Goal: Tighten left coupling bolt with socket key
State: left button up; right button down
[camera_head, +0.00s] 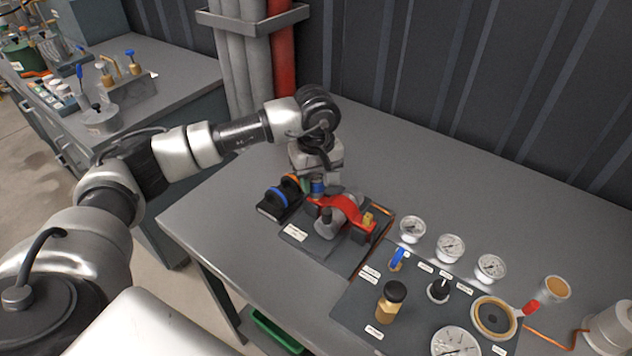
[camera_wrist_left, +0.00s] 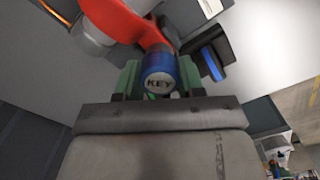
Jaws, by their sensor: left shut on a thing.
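The socket key (camera_head: 317,188) has a blue handle, and its end marked KEY faces the camera in the left wrist view (camera_wrist_left: 160,84). My left gripper (camera_wrist_left: 158,78) is shut on the key, with a green finger on each side of the handle. In the head view my left gripper (camera_head: 316,178) is over the left end of the coupling fixture, beside the red guard (camera_head: 352,210). The red guard also shows in the left wrist view (camera_wrist_left: 125,20). The left bolt and the key's tip are hidden, so I cannot tell whether they touch. A brass part (camera_head: 368,219) stands at the guard's right end.
A black holder with blue and orange rings (camera_head: 280,196) stands just left of the fixture plate (camera_head: 310,247). A panel with gauges (camera_head: 450,246), a brass valve (camera_head: 391,302) and knobs lies to the right. The table behind the fixture is clear.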

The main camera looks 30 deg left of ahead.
dwell(0.3)
pick_arm(q)
jog(key=shift+f+m+b, duration=0.1)
jog(key=shift+m+b, duration=1.2)
jog(key=shift+m, duration=1)
jog(key=shift+b, duration=0.3)
